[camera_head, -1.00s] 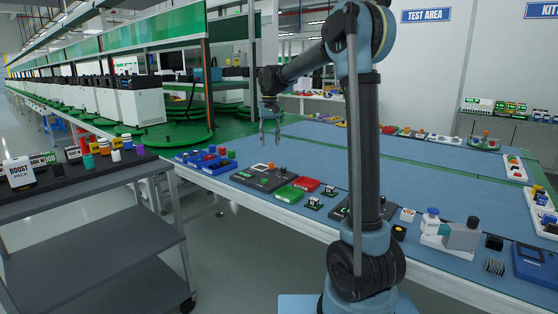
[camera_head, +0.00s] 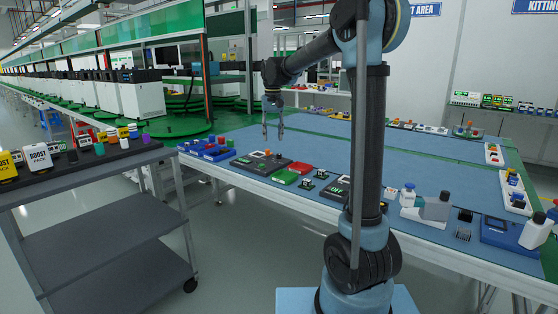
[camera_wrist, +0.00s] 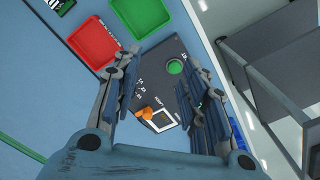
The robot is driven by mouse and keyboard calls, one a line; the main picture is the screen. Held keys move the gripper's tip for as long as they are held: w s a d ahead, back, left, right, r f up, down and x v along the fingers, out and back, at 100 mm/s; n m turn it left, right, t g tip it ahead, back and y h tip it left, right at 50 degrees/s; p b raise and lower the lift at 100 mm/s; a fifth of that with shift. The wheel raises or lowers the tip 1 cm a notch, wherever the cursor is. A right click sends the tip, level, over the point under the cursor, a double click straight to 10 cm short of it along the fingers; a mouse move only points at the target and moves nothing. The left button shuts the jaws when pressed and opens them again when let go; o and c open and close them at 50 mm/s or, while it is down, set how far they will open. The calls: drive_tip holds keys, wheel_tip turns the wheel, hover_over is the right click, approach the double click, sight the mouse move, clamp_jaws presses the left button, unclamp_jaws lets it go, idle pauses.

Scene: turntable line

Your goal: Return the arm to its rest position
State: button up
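My gripper (camera_head: 273,130) hangs pointing down above the blue table (camera_head: 330,150), near its left end. In the wrist view my gripper (camera_wrist: 160,100) has its two fingers spread well apart with nothing held between them. Below it lies a dark panel (camera_wrist: 180,85) with a green round button (camera_wrist: 175,66), an orange knob (camera_wrist: 147,113) and a white-framed square. My arm stands bent, its upper link raised and its forearm reaching left over the table. The top of the arm is cut off in the head view.
Red (camera_head: 301,167) and green (camera_head: 286,177) trays lie beside the dark panel. Blue bins (camera_head: 212,152) sit at the table's left end. A grey cart (camera_head: 100,225) with boxes and bottles stands at the left, with a floor gap between it and the table.

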drive_tip(key=s+d+f+t, duration=0.1)
drive_tip(key=s+d+f, duration=0.1)
drive_tip(key=s+d, duration=0.65)
drive_tip(key=s+d+f, duration=0.2)
drive_tip(key=s+d, duration=0.4)
drive_tip(key=s, duration=0.5)
drive_tip(key=s+d+f, duration=0.3)
drive_tip(key=s+f, duration=0.4)
drive_tip(key=s, duration=0.2)
drive_tip(key=s+d+f+t, duration=0.1)
drive_tip(key=s+d+f, duration=0.3)
drive_tip(key=s+f, duration=0.4)
drive_tip(key=shift+s+f+m, duration=0.3)
drive_tip(key=shift+s+m, duration=0.1)
drive_tip(key=shift+s, duration=0.25)
drive_tip(key=shift+w+f, duration=0.2)
drive_tip(key=shift+w, duration=0.25)
drive_tip(key=shift+c, duration=0.8)
